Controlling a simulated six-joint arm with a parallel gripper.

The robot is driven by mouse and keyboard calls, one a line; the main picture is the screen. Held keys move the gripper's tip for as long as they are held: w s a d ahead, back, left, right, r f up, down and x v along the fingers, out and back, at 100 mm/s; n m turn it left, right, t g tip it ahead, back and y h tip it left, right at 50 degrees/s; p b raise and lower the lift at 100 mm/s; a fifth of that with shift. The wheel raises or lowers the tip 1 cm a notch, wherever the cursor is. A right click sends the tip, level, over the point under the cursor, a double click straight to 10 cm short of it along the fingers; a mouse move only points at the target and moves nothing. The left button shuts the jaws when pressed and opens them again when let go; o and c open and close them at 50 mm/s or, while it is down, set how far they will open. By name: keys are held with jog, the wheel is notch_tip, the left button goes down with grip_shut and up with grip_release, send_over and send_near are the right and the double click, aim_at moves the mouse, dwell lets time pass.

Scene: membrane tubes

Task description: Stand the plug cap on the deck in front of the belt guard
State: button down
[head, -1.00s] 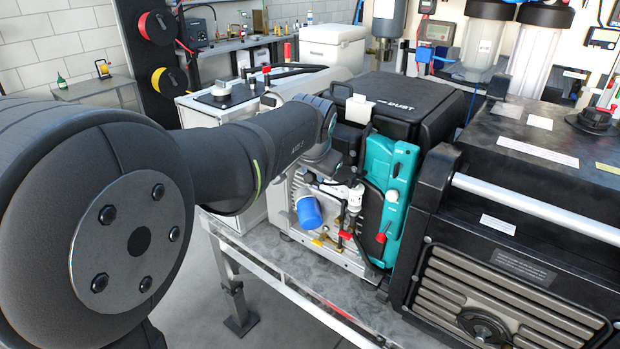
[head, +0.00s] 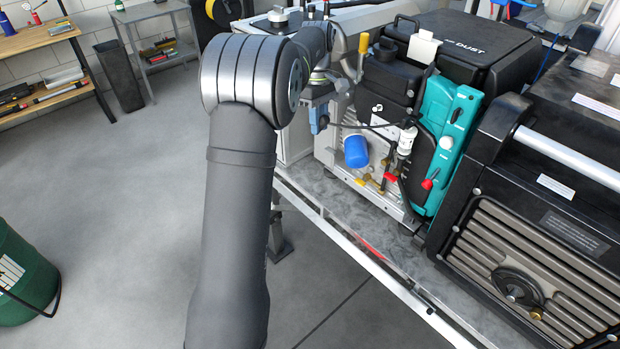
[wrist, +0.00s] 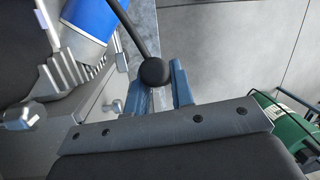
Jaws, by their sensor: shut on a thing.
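My gripper (wrist: 158,87) is shut on the plug cap (wrist: 154,71), a round black knob between its blue-grey fingers in the wrist view. A black tether runs up from the cap; in the head view, a thin dark cord stretches from my gripper (head: 318,120) toward the machine. The cap itself cannot be made out there. The teal upright cover (head: 456,130), which looks like the belt guard, stands to the right of my gripper. The grey metal deck (head: 345,198) runs along the machine's front, lower than my gripper.
A blue cylinder (head: 356,151), a white fitting (head: 406,140) and red-handled valves (head: 390,177) stick out between my gripper and the teal cover. A black ribbed machine (head: 520,240) stands right of it. The deck's front rail (head: 370,258) borders open floor.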

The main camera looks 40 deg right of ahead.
jog(key=w+d+f+n+t+h, duration=0.2)
jog(key=w+f+n+h, duration=0.55)
jog(key=n, duration=0.85)
jog(key=shift+h, duration=0.95)
jog(key=f, duration=1)
jog(key=s+f, duration=0.1)
jog(key=f, duration=0.5)
jog(key=shift+a, duration=0.15)
jog(key=shift+f, duration=0.1)
jog(key=c, duration=1.6)
grip_release()
jog(key=shift+f, duration=0.1)
jog(key=shift+c, duration=0.2)
jog(key=o, duration=0.4)
jog(key=v, duration=1.2)
jog(key=shift+s, duration=0.1)
